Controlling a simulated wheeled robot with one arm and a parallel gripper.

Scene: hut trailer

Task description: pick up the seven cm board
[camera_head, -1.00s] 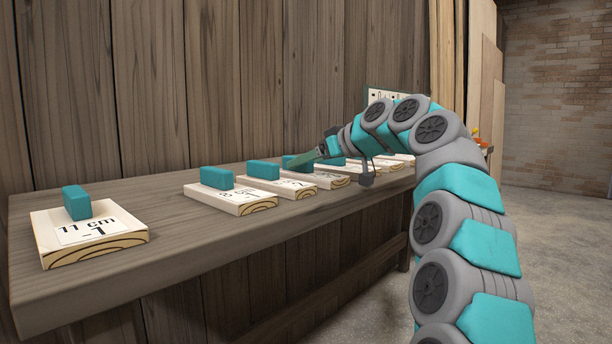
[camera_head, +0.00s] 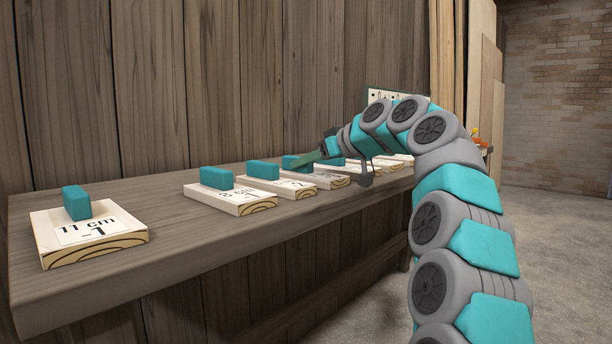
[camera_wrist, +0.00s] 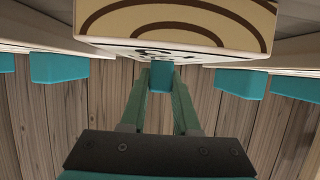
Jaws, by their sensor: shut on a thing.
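My gripper (camera_wrist: 160,84) is shut on the teal block (camera_wrist: 160,77) of a pale wooden board in the wrist view. The board (camera_wrist: 180,22) fills the top of that view, with brown ring grain on its near end. Its printed label is too foreshortened to read, so I cannot tell its length. In the head view my gripper (camera_head: 310,158) is at the row of boards along the bench, partly hiding those behind it. I cannot tell there whether the held board touches the bench.
The wooden bench (camera_head: 150,285) runs along a plank wall (camera_head: 230,80). A board marked 11 cm (camera_head: 95,257) lies at the near left. Another board (camera_head: 252,207) with a teal block lies farther along. Bare bench separates them. Open floor (camera_head: 560,260) is at right.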

